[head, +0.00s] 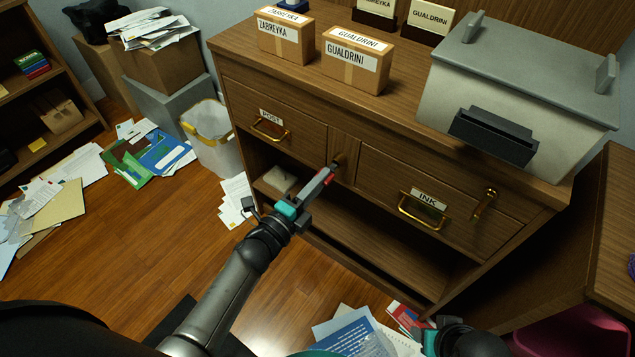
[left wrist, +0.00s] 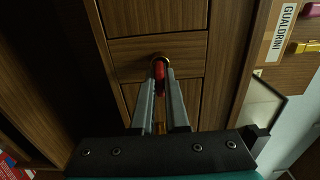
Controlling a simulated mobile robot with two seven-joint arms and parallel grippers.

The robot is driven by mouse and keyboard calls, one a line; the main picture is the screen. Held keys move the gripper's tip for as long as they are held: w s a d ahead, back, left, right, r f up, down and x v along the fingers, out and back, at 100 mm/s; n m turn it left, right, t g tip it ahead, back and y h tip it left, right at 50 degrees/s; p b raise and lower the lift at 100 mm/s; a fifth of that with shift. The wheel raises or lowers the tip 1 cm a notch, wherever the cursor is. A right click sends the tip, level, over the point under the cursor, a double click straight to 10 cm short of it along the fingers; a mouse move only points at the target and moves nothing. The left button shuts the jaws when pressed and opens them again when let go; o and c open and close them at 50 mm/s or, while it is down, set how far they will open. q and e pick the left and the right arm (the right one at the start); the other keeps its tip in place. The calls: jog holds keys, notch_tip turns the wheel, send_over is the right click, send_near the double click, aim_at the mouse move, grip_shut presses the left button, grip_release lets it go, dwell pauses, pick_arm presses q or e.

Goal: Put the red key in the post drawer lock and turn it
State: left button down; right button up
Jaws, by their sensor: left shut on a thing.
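The red key (head: 329,180) is pinched between the fingertips of my left gripper (head: 328,177), in front of the narrow panel between the two drawers. In the left wrist view the red key (left wrist: 159,70) sits between the fingertips (left wrist: 160,82), right at the round brass lock (left wrist: 161,58). The key's far end is hidden, so I cannot tell how deep it is in. The post drawer (head: 285,125), labelled POST, is closed, left of the lock. My right arm's teal and dark end (head: 435,335) shows at the bottom edge; its fingers are not clear.
The ink drawer (head: 385,185) is closed, with a brass key or knob (head: 485,203) at its right. Two labelled boxes (head: 285,45) (head: 355,70) and a grey shredder-like machine (head: 510,100) stand on the cabinet top. Papers (head: 365,330) and a bin (head: 208,135) are on the floor.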

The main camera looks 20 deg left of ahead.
pick_arm(q)
jog(key=shift+x, duration=0.95)
jog(key=c, duration=0.8)
grip_release()
jog(key=shift+c, duration=0.2)
pick_arm(e)
jog(key=shift+f, duration=0.3)
jog(key=shift+r, duration=0.1)
pick_arm(q)
jog(key=p+v, duration=0.3)
jog(key=v, duration=1.2)
pick_arm(e)
jog(key=shift+g, duration=0.6)
jog(key=s+f, duration=0.1)
jog(key=f, duration=0.2)
jog(key=s+f, duration=0.1)
jog(key=f, duration=0.1)
jog(key=shift+s+d, duration=0.15)
jog(key=shift+s, duration=0.15)
pick_arm(q)
jog(key=shift+s, duration=0.15)
